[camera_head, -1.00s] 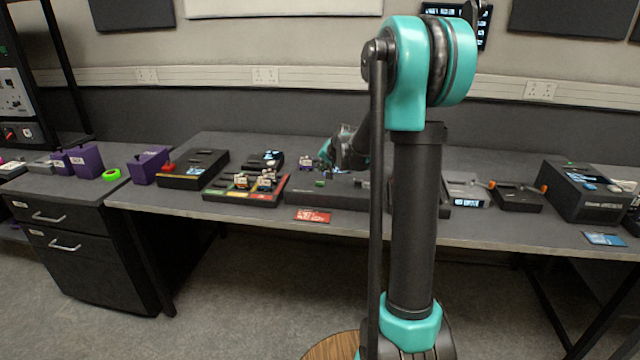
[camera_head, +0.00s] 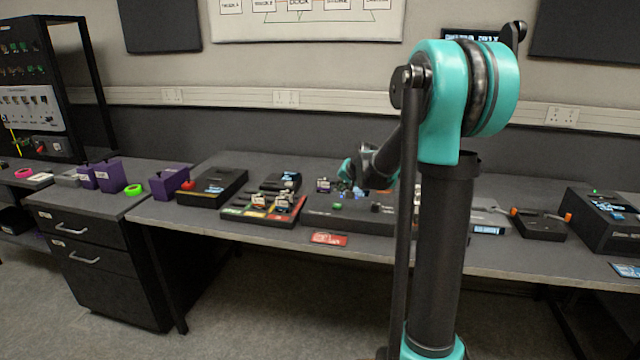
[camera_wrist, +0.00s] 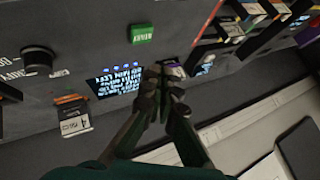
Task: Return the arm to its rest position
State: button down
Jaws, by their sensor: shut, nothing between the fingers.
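My arm, teal and black, stands upright in the right middle of the head view and reaches over the bench. My gripper (camera_head: 350,182) is above the long black panel on the bench, partly hidden behind its own wrist in the head view. In the wrist view my gripper (camera_wrist: 163,80) has its fingertips together with nothing held between them. The fingertips appear in front of the panel's small lit screen (camera_wrist: 118,80); whether they touch the panel cannot be told.
The long panel (camera_head: 318,215) has a green button (camera_wrist: 141,33) and a black knob (camera_wrist: 38,60). A sorting tray (camera_head: 262,210) with coloured slots stands left of it. Purple bins (camera_head: 110,177) stand on the left cabinet. A dark box (camera_head: 600,222) stands at right. The floor in front is clear.

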jog(key=s+d+f+n+g+h, duration=0.1)
jog(key=s+f, duration=0.3)
jog(key=s, duration=0.9)
jog(key=s+d+f+n+g, duration=0.1)
jog(key=s+f, duration=0.3)
jog(key=s, duration=0.9)
jog(key=s+d+f+n+g+h, duration=0.1)
jog(key=s+f, duration=0.4)
jog(key=s, duration=0.8)
jog(key=shift+d+n+g+h, duration=0.35)
jog(key=shift+n+g, duration=0.25)
jog(key=shift+n, duration=0.5)
jog(key=c, duration=2.3)
grip_release()
jog(key=shift+w, duration=0.1)
